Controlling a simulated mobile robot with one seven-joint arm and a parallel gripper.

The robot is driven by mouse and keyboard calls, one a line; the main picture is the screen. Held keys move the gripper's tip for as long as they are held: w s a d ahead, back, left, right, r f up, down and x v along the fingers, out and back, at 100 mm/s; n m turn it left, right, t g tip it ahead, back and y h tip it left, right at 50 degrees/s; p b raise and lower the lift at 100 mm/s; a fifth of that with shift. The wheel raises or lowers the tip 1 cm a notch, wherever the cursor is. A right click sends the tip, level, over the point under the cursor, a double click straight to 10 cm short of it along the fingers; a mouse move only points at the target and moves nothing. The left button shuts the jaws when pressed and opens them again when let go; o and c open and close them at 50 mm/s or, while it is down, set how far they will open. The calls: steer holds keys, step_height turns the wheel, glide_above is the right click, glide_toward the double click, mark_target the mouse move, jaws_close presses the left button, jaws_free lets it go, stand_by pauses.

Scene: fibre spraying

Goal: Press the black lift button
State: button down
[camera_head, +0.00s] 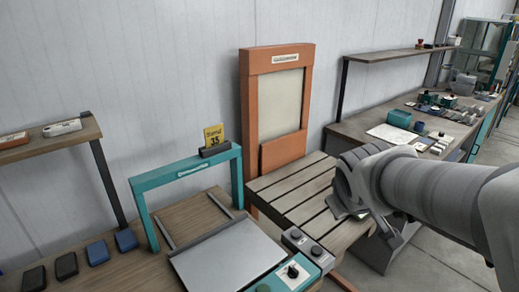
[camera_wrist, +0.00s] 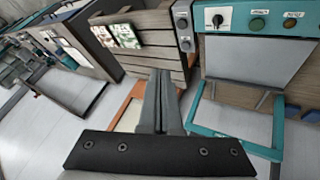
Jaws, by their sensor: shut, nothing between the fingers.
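A small grey control box (camera_head: 306,244) with two round buttons sits at the front corner of the slatted table, beside the teal panel. The nearer button (camera_head: 316,250) looks dark; the farther one (camera_head: 296,234) looks similar, and their exact colours are hard to tell. The box also shows in the wrist view (camera_wrist: 183,34), at the slatted table's edge. My gripper (camera_wrist: 164,76) is shut and empty, apart from the box. In the head view my gripper is over the right part of the slatted table, largely hidden by my wrist.
The teal panel (camera_wrist: 237,22) carries a black knob (camera_head: 292,270) and coloured buttons. A teal frame (camera_head: 186,172) with a yellow sign (camera_head: 214,136) stands at left. An orange frame (camera_head: 248,110) rises behind the slatted table (camera_head: 290,190). A cluttered bench (camera_head: 360,128) stands at right.

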steer(key=w+d+f+n, duration=0.2)
steer(key=w+d+f, duration=0.1)
steer(key=w, duration=0.3)
steer(key=n+t+y+p, duration=0.1)
steer(key=n+t+y, duration=0.1)
steer(key=n+y, duration=0.4)
glide_above(320, 252)
step_height(320, 252, down, 16)
steer(key=shift+n+h, duration=0.4)
steer(key=shift+f, duration=0.15)
step_height(320, 252, down, 9)
steer(key=b, duration=0.8)
steer(key=shift+r, duration=0.2)
stand_by(0.4)
steer(key=shift+f+b, duration=0.45)
